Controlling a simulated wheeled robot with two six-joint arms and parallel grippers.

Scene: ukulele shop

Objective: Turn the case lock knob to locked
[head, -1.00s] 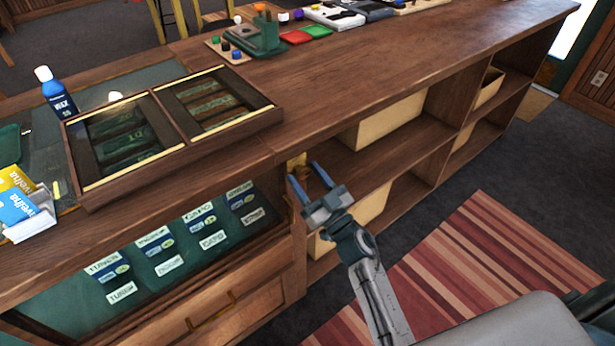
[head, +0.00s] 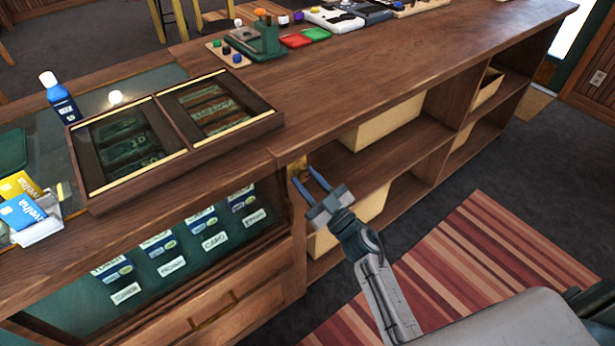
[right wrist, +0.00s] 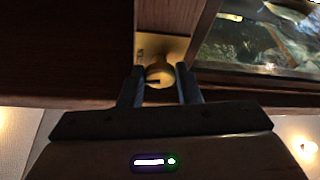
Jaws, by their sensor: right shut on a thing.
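The brass lock knob (right wrist: 159,75) sits on a brass plate (right wrist: 173,47) on the counter's wooden post, beside the glass case front. In the right wrist view the knob is between the two blue-grey fingers of my right gripper (right wrist: 160,88), which is shut on it. A dark slot shows on the knob's face, and small marks on the plate are too blurred to read. In the head view my right gripper (head: 303,175) reaches the post under the countertop edge. The brass plate (head: 298,163) shows only partly there, and the fingers hide the knob. My left gripper is not in view.
The wooden counter (head: 380,80) overhangs the lock. A divided wooden tray (head: 175,158) lies on top, with a blue bottle (head: 60,97) and a card holder (head: 38,229) to its left. Open shelves with bins (head: 385,123) stand to the right. Floor room lies over the striped rug (head: 460,270).

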